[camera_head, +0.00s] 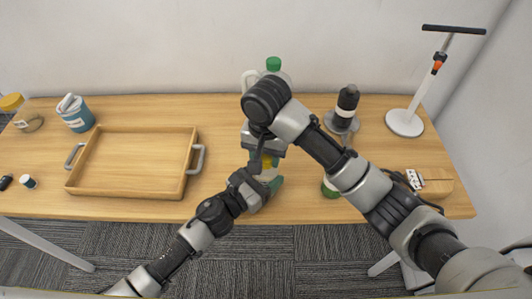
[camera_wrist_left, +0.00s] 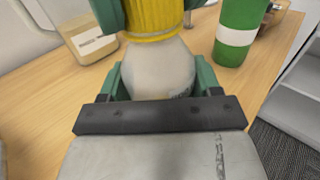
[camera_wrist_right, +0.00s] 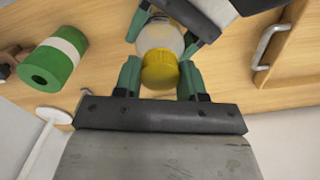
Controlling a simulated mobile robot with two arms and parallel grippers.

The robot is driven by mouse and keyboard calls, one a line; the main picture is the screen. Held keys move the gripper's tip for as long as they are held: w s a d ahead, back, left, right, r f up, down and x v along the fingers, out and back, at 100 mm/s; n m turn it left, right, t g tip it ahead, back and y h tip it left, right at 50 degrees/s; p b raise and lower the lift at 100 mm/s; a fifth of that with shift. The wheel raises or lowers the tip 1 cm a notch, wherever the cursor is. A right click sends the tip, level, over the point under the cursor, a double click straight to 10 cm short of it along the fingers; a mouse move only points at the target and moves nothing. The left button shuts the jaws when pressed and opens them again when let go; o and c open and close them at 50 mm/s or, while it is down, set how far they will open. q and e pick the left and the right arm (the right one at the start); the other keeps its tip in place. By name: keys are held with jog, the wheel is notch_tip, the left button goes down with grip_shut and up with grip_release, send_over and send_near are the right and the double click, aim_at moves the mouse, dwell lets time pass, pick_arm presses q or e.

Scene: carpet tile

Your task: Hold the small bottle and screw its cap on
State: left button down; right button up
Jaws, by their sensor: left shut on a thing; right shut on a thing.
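The small bottle (camera_wrist_left: 158,70) has a pale, translucent body and a ribbed yellow cap (camera_wrist_left: 155,22). My left gripper (camera_wrist_left: 160,82) is shut on the bottle body, with one green finger on each side. My right gripper (camera_wrist_right: 160,80) is shut on the yellow cap (camera_wrist_right: 160,70), and the bottle body (camera_wrist_right: 160,38) shows beyond it. The cap sits in line against the top of the bottle; I cannot tell how tight it is. In the head view both grippers meet over the table, and my arms hide most of the bottle.
A wooden tray (camera_head: 130,193) with grey handles lies to the left, by a blue container (camera_head: 76,115). A green and white can (camera_wrist_right: 55,60) stands near the grippers.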

jog(key=o, duration=1.1)
notch_tip(320, 180, up, 12)
pick_arm(q)
jog(key=shift+c, duration=0.7)
grip_release()
